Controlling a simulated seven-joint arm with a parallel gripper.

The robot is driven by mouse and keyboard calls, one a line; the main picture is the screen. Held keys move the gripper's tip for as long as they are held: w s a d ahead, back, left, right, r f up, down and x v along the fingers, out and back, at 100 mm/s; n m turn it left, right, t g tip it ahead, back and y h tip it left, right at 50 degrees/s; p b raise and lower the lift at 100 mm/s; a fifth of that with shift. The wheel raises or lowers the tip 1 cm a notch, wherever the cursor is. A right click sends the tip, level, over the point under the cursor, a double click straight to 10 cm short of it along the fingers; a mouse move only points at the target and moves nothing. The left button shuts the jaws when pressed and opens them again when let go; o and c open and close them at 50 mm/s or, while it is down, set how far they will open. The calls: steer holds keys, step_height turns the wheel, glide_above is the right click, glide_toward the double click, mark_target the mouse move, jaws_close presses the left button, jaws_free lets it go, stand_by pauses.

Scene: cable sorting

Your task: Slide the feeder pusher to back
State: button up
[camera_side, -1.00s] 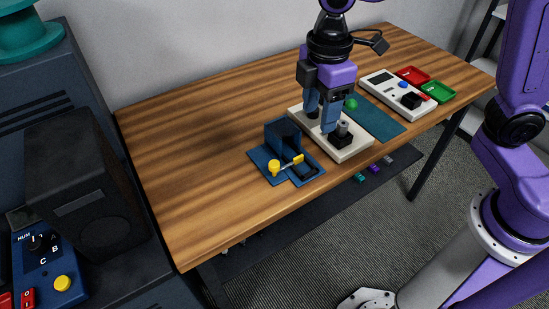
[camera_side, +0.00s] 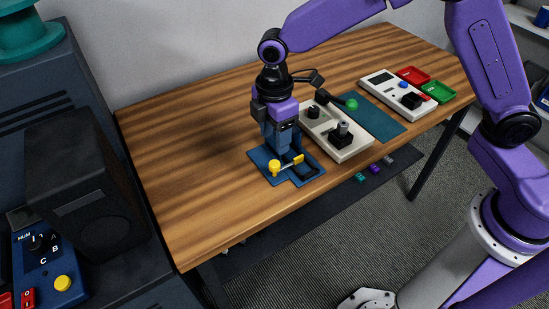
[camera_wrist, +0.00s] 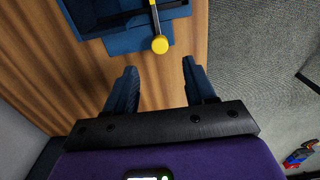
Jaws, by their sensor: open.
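The blue feeder (camera_side: 309,176) stands near the front edge of the wooden table. Its pusher has a yellow knob (camera_side: 274,167) on a yellow bar, on the feeder's left side. In the wrist view the yellow knob (camera_wrist: 160,44) is at the top middle, beyond my fingertips. My gripper (camera_side: 281,150) is over the feeder and hides much of its raised block. In the wrist view my gripper (camera_wrist: 159,64) is open, with nothing between its two blue fingers. The knob is apart from both fingers there.
A white fixture (camera_side: 350,152) with a black block stands right of the feeder. Beyond it are a teal mat (camera_side: 375,123), a white panel (camera_side: 385,83), a red tray (camera_side: 413,75) and a green tray (camera_side: 437,92). The table's left part is clear.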

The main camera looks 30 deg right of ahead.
mark_target(274, 163)
step_height(274, 163, down, 8)
steer(key=shift+f, duration=0.1)
stand_by(0.4)
jaws_close()
